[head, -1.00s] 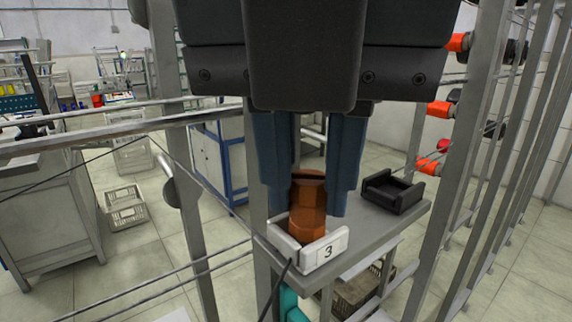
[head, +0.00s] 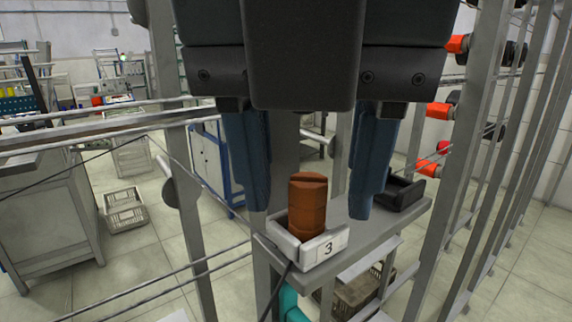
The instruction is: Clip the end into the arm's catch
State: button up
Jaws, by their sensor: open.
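My gripper (head: 312,200) is open, its two blue fingers wide apart on either side of and a little above an orange-brown faceted piece (head: 307,206). The piece stands upright in a light grey holder (head: 322,250) marked 3, at the near left corner of a small grey shelf (head: 375,232). Neither finger appears to touch it. A dark cord (head: 285,280) runs down from the front of the holder. I cannot make out a thread end or an arm's catch for certain.
A black open cradle (head: 405,192) sits on the shelf behind the right finger. Grey metal uprights (head: 470,150) and horizontal rails (head: 90,125) frame the shelf. Orange and black spools (head: 438,108) hang on the right. A crate (head: 355,295) is below the shelf.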

jog(key=b+v, duration=0.1)
jog(key=v, duration=0.6)
jog(key=shift+r, duration=0.35)
jog(key=shift+s, duration=0.15)
